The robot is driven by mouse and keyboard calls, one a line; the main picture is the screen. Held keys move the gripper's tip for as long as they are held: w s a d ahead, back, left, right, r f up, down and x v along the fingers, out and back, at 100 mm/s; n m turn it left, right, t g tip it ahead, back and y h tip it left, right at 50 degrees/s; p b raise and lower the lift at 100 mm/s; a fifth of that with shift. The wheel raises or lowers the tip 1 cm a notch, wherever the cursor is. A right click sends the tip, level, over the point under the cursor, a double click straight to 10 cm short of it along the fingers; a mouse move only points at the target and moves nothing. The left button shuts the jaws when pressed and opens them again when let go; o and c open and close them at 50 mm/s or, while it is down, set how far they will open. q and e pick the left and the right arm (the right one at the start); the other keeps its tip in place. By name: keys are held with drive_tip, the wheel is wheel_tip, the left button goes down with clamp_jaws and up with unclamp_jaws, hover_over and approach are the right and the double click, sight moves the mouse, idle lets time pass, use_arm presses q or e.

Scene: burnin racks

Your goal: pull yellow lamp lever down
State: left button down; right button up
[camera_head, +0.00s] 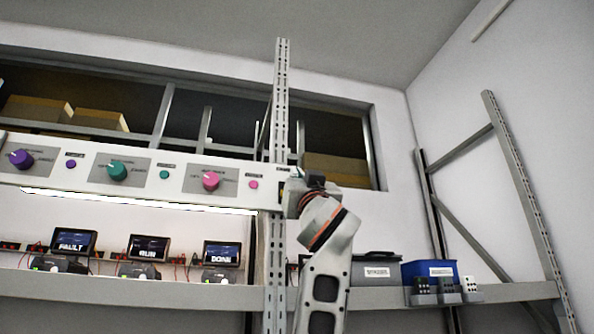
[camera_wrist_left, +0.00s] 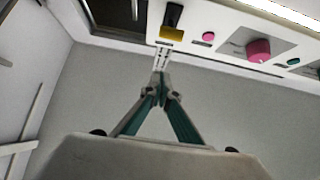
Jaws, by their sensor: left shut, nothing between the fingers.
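The yellow lever (camera_wrist_left: 172,33) shows in the left wrist view at the top, with a black upper part, on the white control panel (camera_wrist_left: 222,20). In the head view it is mostly hidden by my left gripper (camera_head: 303,182), which is raised at the right end of the panel (camera_head: 140,189). In the left wrist view my left gripper (camera_wrist_left: 161,88) is shut and empty. Its fingertips point toward the lever and appear apart from it, just below it in the picture. My right gripper is not in view.
The panel also carries a pink knob (camera_head: 211,181), a teal knob (camera_head: 117,171), a purple knob (camera_head: 21,159) and small round lamps. A perforated rack post (camera_head: 281,100) stands close to my gripper. Below are several screens and a blue bin (camera_head: 429,272) on the shelf.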

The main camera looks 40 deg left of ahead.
use_arm(q)
drive_tip(key=shift+g, duration=0.3)
drive_tip(key=f, duration=0.1)
drive_tip(key=s+d+f, duration=0.1)
drive_tip(key=f, duration=0.1)
drive_tip(key=f+b, duration=0.1)
drive_tip(key=f, duration=0.1)
drive_tip(key=shift+s+d, duration=0.4)
